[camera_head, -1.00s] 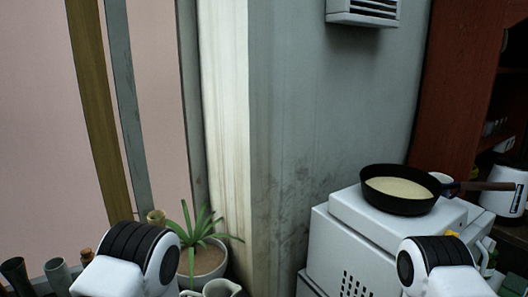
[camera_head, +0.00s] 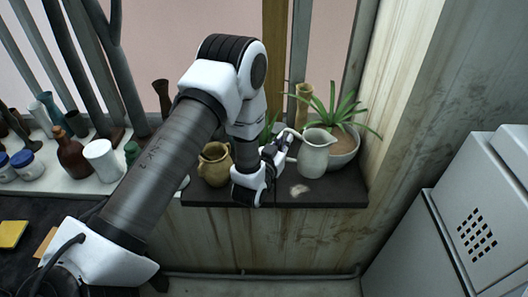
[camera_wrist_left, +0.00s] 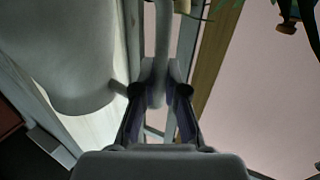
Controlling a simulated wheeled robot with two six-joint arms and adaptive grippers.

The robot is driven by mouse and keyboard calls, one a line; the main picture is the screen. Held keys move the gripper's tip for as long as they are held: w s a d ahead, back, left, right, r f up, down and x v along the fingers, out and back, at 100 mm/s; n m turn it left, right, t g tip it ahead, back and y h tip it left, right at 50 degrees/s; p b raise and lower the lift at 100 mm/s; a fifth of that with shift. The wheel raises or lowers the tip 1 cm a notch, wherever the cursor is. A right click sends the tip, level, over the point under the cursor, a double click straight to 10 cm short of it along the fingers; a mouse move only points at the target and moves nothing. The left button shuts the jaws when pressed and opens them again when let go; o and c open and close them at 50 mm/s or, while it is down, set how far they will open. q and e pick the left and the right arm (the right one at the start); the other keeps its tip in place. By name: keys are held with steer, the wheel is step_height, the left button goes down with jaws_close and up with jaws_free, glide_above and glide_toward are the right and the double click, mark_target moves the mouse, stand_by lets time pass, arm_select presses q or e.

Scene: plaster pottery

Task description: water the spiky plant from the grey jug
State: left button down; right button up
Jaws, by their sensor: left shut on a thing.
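The grey jug (camera_head: 314,158) stands upright at the dark sill, just left of and in front of the spiky plant (camera_head: 346,112) in its pale round pot (camera_head: 347,150). Whether the jug's base touches the sill is unclear. My left gripper (camera_head: 288,145) comes from the left and is shut on the jug's handle. In the left wrist view the handle (camera_wrist_left: 162,35) runs between the fingers (camera_wrist_left: 160,85), and the jug's body (camera_wrist_left: 70,50) fills the upper left. My right gripper is not in view.
A tan jug (camera_head: 214,165) stands left of my left gripper, and a tan vase (camera_head: 303,103) stands behind the grey jug. Several bottles and a white cup (camera_head: 104,160) line the sill at left. A grey-white cabinet (camera_head: 480,200) is at right.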

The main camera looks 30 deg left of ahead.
arm_select(q)
steer(key=s+a+r+y+p, duration=0.1)
steer(key=s+a+r, duration=0.1)
steer(key=a, duration=0.7)
steer(key=s+a+r+n+y+p, duration=0.1)
steer(key=s+a+r, duration=0.1)
steer(key=a, duration=0.6)
steer(key=s+a+r+p, duration=0.2)
steer(key=s+a+r, duration=0.1)
steer(key=a, duration=0.6)
steer(key=shift+a+n+y, duration=0.35)
steer(key=shift+n+y, duration=0.05)
steer(key=shift+r, duration=0.1)
